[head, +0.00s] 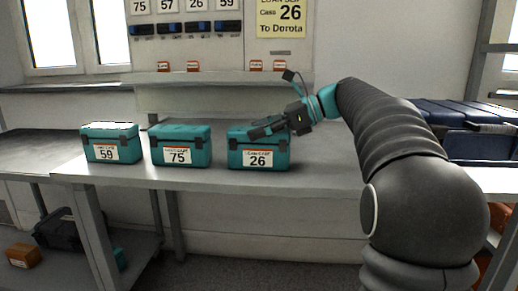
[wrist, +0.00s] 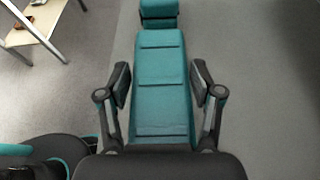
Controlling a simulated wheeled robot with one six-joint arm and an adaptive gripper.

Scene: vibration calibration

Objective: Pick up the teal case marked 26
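The teal case marked 26 (head: 258,160) stands upright on the grey bench, rightmost of three similar cases. My gripper (head: 265,131) is at its top edge, pointing left across the lid and hiding part of it. In the wrist view a long teal ridged surface, seemingly the lid of case 26 (wrist: 162,90), lies between the two fingers of my gripper (wrist: 161,86). The fingers are apart, one on each side, with a narrow gap visible at each pad. I cannot tell how low they are beside the case.
The teal cases marked 75 (head: 180,147) and 59 (head: 111,144) stand to the left on the bench (head: 215,178). A shelf (head: 210,76) runs behind. A yellow notice (head: 281,18) reads case 26, To Dorota. Dark blue bins (head: 482,145) are at right.

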